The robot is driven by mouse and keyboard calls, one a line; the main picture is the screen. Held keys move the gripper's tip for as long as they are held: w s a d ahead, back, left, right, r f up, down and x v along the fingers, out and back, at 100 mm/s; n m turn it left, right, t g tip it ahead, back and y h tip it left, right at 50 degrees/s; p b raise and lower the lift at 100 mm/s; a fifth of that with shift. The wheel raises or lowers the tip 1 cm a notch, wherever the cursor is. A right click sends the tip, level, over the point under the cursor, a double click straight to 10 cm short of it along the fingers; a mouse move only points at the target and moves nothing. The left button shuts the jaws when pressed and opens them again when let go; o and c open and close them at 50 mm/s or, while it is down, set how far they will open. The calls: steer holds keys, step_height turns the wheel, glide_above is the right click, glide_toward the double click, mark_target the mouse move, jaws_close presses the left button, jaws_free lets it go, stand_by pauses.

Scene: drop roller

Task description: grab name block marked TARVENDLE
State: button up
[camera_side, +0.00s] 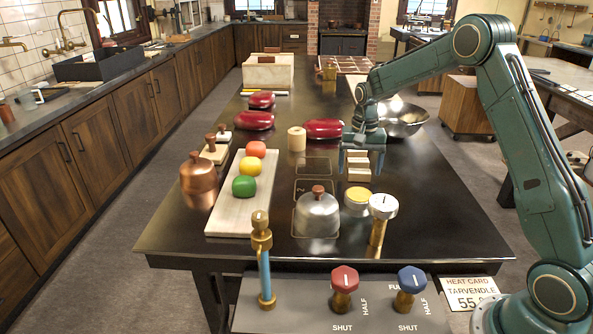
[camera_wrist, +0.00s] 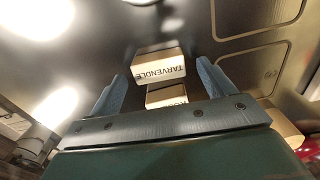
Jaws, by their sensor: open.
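The pale wooden name block marked TARVENDLE (camera_wrist: 162,68) shows in the wrist view, its lettering upside down. A second pale block (camera_wrist: 167,97), its label partly hidden, sits closer to my gripper's body in that picture. In the side view, pale blocks (camera_side: 357,177) lie in a row below my gripper (camera_side: 362,160); their names are unreadable there. My gripper is open, with one finger at each side of the blocks in the wrist view. Gaps show between the fingers and the TARVENDLE block. I cannot tell how high the fingertips are above the table.
A yellow-topped tin (camera_side: 357,197) and a domed metal lid (camera_side: 317,214) stand nearer the front. A card (camera_side: 470,292) reads HEAT CARD TARVENDLE.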

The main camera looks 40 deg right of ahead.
steer(key=shift+f, duration=0.7)
steer(key=c, duration=1.1)
